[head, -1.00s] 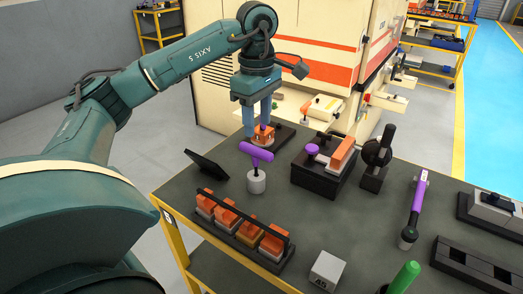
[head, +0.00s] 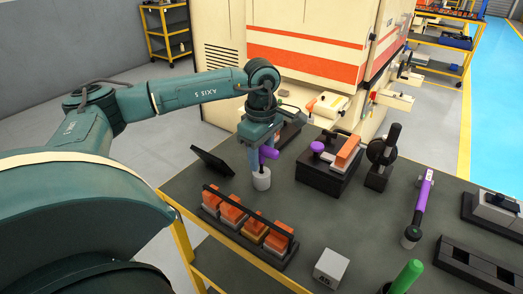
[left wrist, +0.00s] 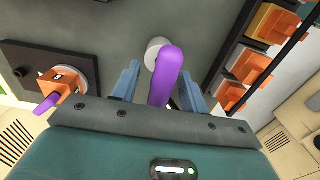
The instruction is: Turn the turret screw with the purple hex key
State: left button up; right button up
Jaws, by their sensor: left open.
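The purple T-handled hex key (head: 270,153) stands upright in a small grey cylindrical holder (head: 261,180) on the dark bench. My left gripper (head: 264,158) is open and low over it, with the handle between its fingers. In the left wrist view, the purple handle (left wrist: 164,78) lies between the two blue fingers, with gaps at the sides. An orange turret block (left wrist: 64,84) with a purple piece sticking out sits on a round grey base at the left of that view. In the head view my gripper hides the turret. My right gripper is not in view.
A rack (head: 250,232) of orange-topped blocks stands in front, with a dark tilted panel (head: 212,160) at left. A black fixture (head: 328,178) stands to the right. The bench middle is clear.

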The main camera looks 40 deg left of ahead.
pick_arm(q)
jog(key=shift+c, duration=0.3)
grip_shut()
jog(key=shift+r, duration=0.1)
notch_tip(320, 180, up, 10)
jog(key=shift+f, duration=0.1)
dwell(0.4)
jog(key=c, duration=0.5)
grip_release()
grip_shut()
